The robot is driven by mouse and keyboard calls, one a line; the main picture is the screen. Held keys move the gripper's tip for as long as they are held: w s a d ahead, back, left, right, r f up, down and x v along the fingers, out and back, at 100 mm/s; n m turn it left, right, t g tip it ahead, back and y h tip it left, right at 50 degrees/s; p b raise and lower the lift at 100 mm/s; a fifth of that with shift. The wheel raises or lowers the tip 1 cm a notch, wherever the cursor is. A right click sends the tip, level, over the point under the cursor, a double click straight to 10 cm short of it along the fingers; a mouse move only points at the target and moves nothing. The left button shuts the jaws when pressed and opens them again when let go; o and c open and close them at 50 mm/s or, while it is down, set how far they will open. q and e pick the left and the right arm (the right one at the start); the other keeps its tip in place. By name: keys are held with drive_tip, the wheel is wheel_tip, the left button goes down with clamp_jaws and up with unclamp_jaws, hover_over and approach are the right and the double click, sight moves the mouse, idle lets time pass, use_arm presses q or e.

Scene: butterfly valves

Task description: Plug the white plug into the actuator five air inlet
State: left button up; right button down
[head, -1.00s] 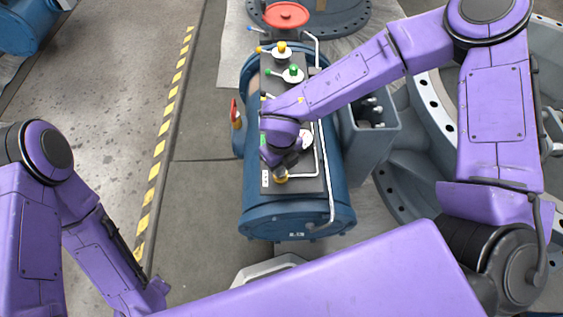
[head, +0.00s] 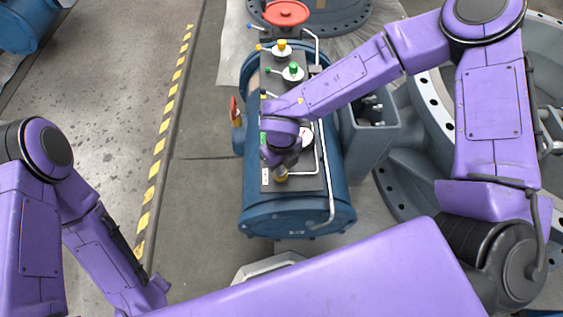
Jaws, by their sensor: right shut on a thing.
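The blue cylindrical actuator (head: 341,185) lies lengthwise in the middle, with a dark panel (head: 306,186) of fittings on top. My right gripper (head: 281,172) points down at the near end of this panel, beside a white label. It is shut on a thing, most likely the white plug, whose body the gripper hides. A brass-yellow fitting (head: 281,179) shows right at its fingertips. Whether the plug is seated in an inlet cannot be told. My left gripper is not in view; only its arm shows at lower left.
Yellow-topped (head: 281,46) and green-topped (head: 293,70) fittings stand farther up the panel. A red handwheel (head: 286,13) is at the far end. Thin metal pipes run along the panel's right side. A grey box-like part (head: 372,135) and large grey flanges are at right.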

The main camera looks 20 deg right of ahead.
drive_tip(key=shift+f, duration=0.4)
idle(0.4)
drive_tip(key=shift+c, duration=1.7)
unclamp_jaws()
wheel_tip(320, 180, up, 8)
drive_tip(key=p, duration=0.7)
drive_tip(key=shift+f+p, duration=0.15)
drive_tip(key=shift+p, duration=0.15)
drive_tip(key=shift+f, duration=0.1)
drive_tip(key=shift+d, duration=0.1)
